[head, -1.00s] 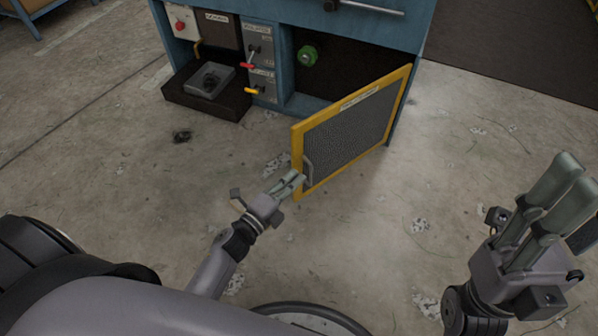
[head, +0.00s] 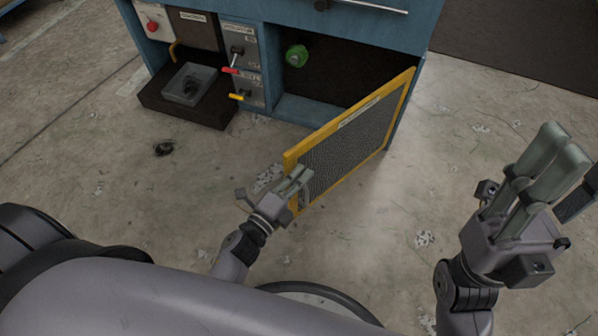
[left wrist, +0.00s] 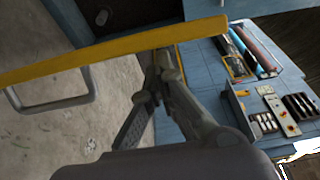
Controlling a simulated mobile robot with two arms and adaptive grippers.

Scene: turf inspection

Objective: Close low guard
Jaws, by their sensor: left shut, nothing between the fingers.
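The low guard, a mesh panel in a yellow frame (head: 350,121), stands swung out from the low opening of the blue cabinet. Its right edge is at the cabinet and its free edge points toward me. My left gripper (head: 303,174) is shut and empty, overlapping the guard's free edge in the head view; contact is unclear. In the left wrist view the yellow frame (left wrist: 110,50) crosses above the left fingers (left wrist: 160,72), and the grey guard handle (left wrist: 52,104) is off to the left. My right gripper (head: 562,150) is raised at the right, away from the guard.
The blue cabinet (head: 425,30) has a dark opening with a green knob (head: 296,55). Red (head: 230,70) and yellow (head: 236,96) levers and a dark tray (head: 160,108) stick out left of it. The concrete floor around the guard is mostly clear.

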